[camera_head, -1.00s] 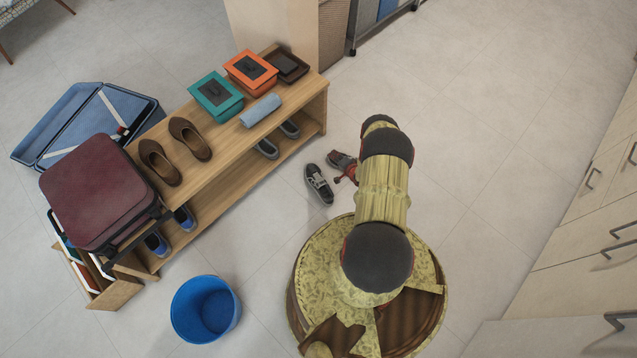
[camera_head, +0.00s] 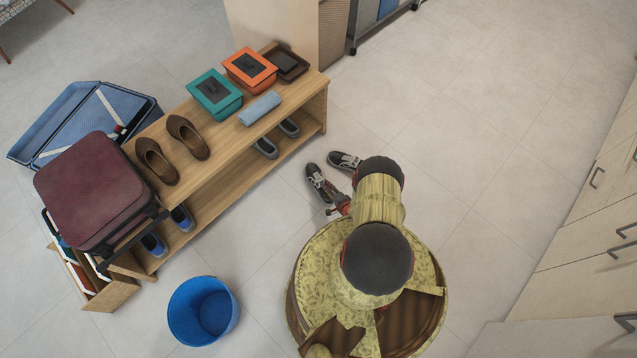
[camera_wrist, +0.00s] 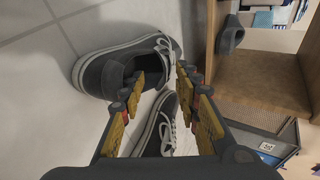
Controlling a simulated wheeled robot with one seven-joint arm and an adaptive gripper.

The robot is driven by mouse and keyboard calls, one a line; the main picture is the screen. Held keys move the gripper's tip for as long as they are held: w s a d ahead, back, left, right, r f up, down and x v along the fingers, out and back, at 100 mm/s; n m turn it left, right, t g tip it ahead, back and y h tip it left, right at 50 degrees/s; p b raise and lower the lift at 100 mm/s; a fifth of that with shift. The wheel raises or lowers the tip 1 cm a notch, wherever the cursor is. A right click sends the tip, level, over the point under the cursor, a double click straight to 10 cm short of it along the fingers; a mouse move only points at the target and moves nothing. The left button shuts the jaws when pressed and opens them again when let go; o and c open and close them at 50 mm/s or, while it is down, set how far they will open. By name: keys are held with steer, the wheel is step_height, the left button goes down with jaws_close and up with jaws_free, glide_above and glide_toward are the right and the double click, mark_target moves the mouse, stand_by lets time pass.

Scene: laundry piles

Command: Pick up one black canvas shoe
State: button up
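Two black canvas shoes with white laces and pale soles are on the floor. One shoe (camera_head: 319,181) is close to my gripper (camera_head: 338,204); the other shoe (camera_head: 345,160) is to its upper right. In the wrist view, one shoe (camera_wrist: 96,72) lies farther out, left of the fingertips. The other shoe (camera_wrist: 167,112) shows between the spread fingers of my gripper (camera_wrist: 160,80). The fingers are open and partly cover it. I cannot tell whether they touch it.
A wooden shoe bench (camera_head: 225,152) stands left of the shoes, with brown shoes (camera_head: 188,137) and boxes on top and more shoes below. A blue bin (camera_head: 203,310) and a maroon suitcase (camera_head: 92,190) are lower left. Floor to the right is clear.

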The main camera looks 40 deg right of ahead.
mark_target(319, 181)
steer(key=b+x, duration=0.2)
steer(key=x, duration=0.3)
steer(key=shift+f, duration=0.2)
steer(key=shift+w+d+f, duration=0.1)
steer(key=shift+w, duration=0.3)
steer(key=shift+c, duration=1.3)
jaws_close()
